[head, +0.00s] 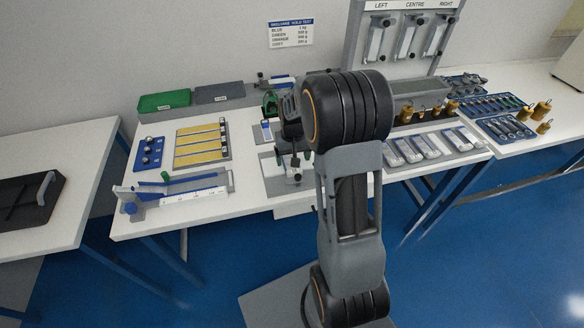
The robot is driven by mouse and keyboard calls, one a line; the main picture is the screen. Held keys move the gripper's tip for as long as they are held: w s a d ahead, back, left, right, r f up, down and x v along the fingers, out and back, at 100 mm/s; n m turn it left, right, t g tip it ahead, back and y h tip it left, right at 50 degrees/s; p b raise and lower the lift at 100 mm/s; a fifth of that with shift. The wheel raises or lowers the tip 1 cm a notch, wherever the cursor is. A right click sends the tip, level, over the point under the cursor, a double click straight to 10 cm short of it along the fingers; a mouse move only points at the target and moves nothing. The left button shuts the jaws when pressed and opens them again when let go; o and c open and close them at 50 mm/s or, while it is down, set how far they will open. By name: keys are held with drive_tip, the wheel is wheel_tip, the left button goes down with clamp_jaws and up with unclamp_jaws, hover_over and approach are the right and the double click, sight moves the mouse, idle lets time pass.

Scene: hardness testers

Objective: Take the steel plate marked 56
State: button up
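Several grey, metallic-looking plates (426,145) lie side by side in a row on the right part of the middle bench. Their markings are too small to read, so I cannot tell which one, if any, bears 56. My arm rises in front of the bench and covers part of its middle. The dark end of my arm, with my gripper (291,132), shows only partly, left of the large black joint. It is over the middle of the bench, well left of the grey plates. Its fingers cannot be made out, nor whether they hold anything.
Brass weights (438,109) stand just behind the plates, below a rack (405,40) labelled LEFT, CENTRE, RIGHT. A blue tray of tools (507,127) lies to the right. A board with yellow strips (202,145) and a measuring device (175,192) occupy the left. The front edge is partly clear.

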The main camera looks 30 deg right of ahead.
sight(294, 169)
drive_tip(key=shift+s+d+f+p, duration=0.15)
drive_tip(key=shift+f+p, duration=0.15)
drive_tip(key=shift+f, duration=2.35)
drive_tip(key=c, duration=1.1)
drive_tip(key=shift+r, duration=0.15)
drive_tip(key=shift+c, duration=0.2)
